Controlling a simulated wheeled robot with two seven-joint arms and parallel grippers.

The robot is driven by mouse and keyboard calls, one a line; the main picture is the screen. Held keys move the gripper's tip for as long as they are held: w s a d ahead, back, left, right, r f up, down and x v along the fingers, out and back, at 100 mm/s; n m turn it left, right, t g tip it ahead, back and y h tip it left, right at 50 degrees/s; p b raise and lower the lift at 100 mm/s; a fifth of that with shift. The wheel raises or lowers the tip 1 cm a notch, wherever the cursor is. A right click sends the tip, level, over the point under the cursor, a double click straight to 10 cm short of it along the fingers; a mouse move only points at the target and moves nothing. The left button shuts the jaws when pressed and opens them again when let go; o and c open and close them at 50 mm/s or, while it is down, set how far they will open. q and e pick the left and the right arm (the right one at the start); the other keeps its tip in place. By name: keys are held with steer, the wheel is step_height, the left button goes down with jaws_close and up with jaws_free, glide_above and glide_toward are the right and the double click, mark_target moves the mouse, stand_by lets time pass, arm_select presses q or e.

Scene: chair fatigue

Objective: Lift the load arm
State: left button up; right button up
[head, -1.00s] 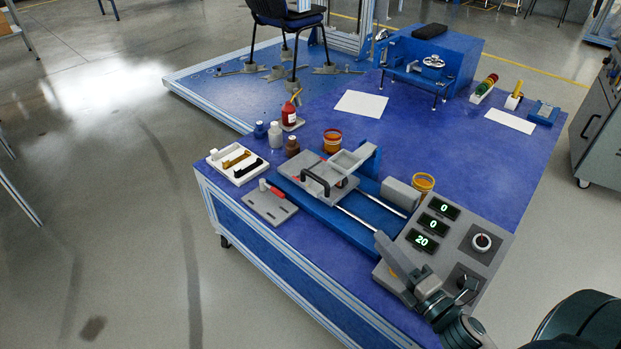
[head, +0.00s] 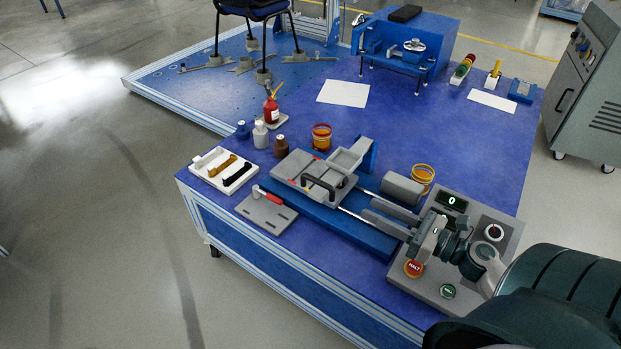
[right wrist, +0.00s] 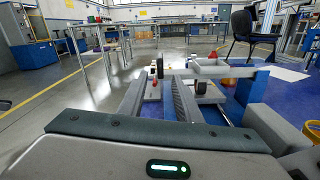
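A grey carriage plate (head: 292,168) with a black loop handle (head: 319,186) sits on the blue rail bench. Behind the handle a light grey arm with an open frame (head: 346,159) lies near a blue upright. I cannot tell for certain which part is the load arm. My right gripper (head: 366,207) is above the rails, right of the handle, apart from it, fingers pointing left toward it. Its fingers are spread and empty. In the right wrist view the black handle (right wrist: 160,68) shows ahead between the fingers. My left gripper is out of view.
A control panel (head: 455,287) with a red HALT button and a green button lies under my right arm. A grey cylinder (head: 402,190) and a yellow-orange cup (head: 423,175) stand near the gripper. A white tray (head: 210,160) and several bottles are at the left.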

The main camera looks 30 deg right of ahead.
mark_target(317, 180)
steer(key=shift+s, duration=0.1)
